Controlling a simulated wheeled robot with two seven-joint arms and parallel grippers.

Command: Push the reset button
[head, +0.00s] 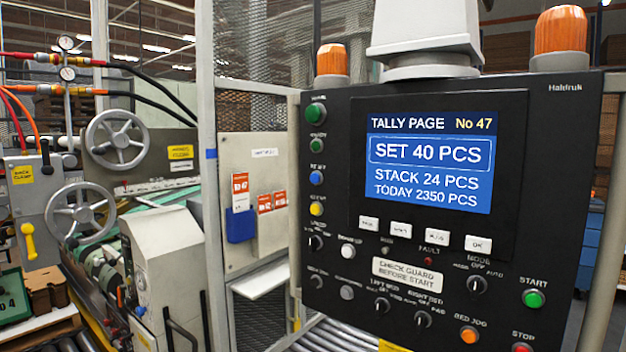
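A black control panel (440,215) fills the right half of the head view. Down its left edge runs a column of round buttons: a large green one (316,111), a smaller green one (318,144), a blue one (316,172) and a yellow one (316,208). Their small labels are blurred, so I cannot read for sure which is the reset button. The panel's screen (430,162) shows "TALLY PAGE No 47", "SET 40 PCS", "STACK 24 PCS" and "TODAY 2350 PCS". Neither of my grippers shows in this view.
Lower on the panel are selector knobs, a green START button (534,298), an orange BED JOG button (469,335) and a red STOP button (522,348). Orange beacons (561,30) top the panel. Left stand a mesh guard post (208,150) and handwheels (117,139).

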